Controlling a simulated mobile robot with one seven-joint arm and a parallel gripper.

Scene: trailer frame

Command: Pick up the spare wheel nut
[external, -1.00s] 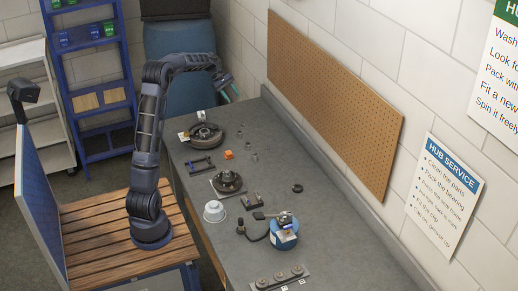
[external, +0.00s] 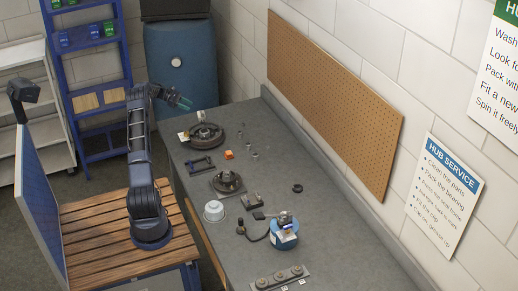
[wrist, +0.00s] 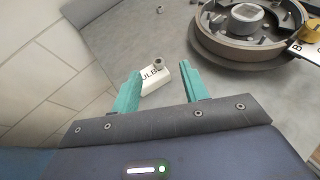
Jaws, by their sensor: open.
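My gripper (wrist: 162,82) has two teal fingers, apart with nothing gripped. In the external view it hangs in the air (external: 184,103) at the far left end of the bench, near the brake drum. In the wrist view a small grey nut (wrist: 158,66) shows between the fingertips, at the edge of a white block (wrist: 154,80) with dark letters, partly cut off by the fingers. I cannot tell whether this is the spare wheel nut. Several small grey nuts (external: 246,146) lie on the bench right of the drum.
The round brake drum (wrist: 205,40) is close by on the right in the wrist view. The grey bench (external: 330,235) also holds an orange block (external: 229,155), a hub (external: 228,181), a white cup (external: 214,211) and a blue tin (external: 284,236). A wall with pegboard (external: 330,95) bounds it.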

